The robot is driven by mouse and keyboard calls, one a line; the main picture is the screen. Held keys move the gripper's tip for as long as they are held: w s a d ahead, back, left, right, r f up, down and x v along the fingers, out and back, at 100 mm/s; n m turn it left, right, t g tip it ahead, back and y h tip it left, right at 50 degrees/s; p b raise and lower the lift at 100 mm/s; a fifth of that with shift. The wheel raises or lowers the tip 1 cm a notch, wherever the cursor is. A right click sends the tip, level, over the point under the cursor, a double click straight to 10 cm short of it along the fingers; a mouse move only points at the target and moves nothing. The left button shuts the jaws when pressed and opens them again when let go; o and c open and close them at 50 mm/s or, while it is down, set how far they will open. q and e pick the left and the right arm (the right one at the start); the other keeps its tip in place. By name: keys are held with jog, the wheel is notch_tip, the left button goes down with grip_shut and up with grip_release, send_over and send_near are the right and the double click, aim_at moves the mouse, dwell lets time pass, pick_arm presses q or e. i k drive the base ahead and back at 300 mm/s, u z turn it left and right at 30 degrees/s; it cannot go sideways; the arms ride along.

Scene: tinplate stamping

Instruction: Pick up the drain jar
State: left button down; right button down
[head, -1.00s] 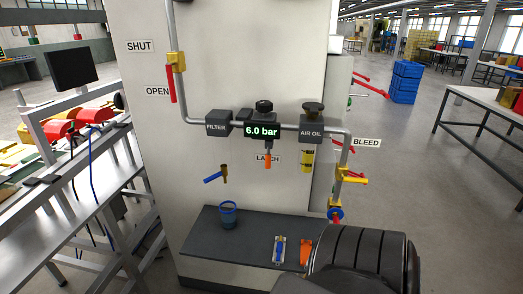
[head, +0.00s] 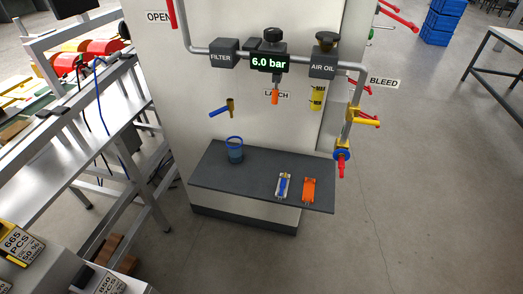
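The drain jar, which I take to be the blue see-through jar (head: 235,156) with a blue rim, stands upright on the dark shelf (head: 262,180) towards its left end. It sits below the brass and blue drain tap (head: 222,109) on the panel, apart from it. Neither of my grippers is in view, so nothing of mine is seen near the jar.
A blue-and-silver part (head: 283,186) and an orange part (head: 309,190) lie on the shelf's right half. The filter unit (head: 222,53), gauge and pipe run above. A yellow valve (head: 364,117) juts out right.

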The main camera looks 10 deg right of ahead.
aim_at(234, 145)
jog(key=z, duration=2.35)
jog(key=i, duration=2.15)
jog(key=u, duration=2.8)
